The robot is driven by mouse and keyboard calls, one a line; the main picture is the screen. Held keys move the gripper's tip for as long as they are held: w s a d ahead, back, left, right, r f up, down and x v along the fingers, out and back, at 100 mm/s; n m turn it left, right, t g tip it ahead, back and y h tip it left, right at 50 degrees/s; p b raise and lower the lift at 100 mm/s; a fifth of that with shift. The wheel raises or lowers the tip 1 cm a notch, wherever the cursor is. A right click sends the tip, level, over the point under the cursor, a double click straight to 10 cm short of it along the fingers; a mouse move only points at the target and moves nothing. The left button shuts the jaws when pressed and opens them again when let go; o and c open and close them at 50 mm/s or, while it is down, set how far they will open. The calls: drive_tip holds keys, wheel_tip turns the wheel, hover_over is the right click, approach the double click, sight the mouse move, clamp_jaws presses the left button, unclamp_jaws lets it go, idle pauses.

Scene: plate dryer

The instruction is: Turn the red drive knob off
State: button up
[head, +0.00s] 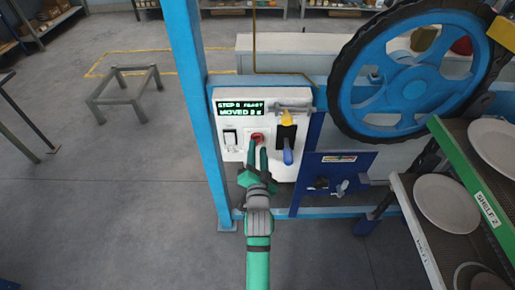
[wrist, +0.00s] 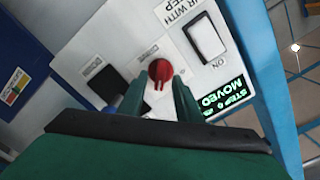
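The red drive knob (head: 257,137) is on the white control panel (head: 232,152). In the wrist view the round red knob (wrist: 160,70) shows whole, with its grip ridge running toward the lower edge of the picture. My green gripper (head: 257,158) reaches up to the panel just below the knob. In the wrist view its two fingers (wrist: 160,92) are apart, one on each side of the knob's lower part, with a gap between them. I cannot tell whether either finger touches the knob.
A green-lit display (head: 240,107) is above the knob, and a rocker switch (head: 230,138) is to its left. A blue-handled lever (head: 288,156) is to its right. A blue post (head: 190,90) stands left of the panel. A large blue wheel (head: 418,68) and plate shelves (head: 475,225) are at right.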

drive_tip(key=shift+w+a, duration=0.1)
drive_tip(key=shift+w, duration=0.6)
drive_tip(key=shift+c, duration=0.7)
clamp_jaws()
drive_tip(key=shift+n, duration=0.4)
drive_tip(key=n, duration=1.7)
drive_tip(key=shift+a+r, duration=0.1)
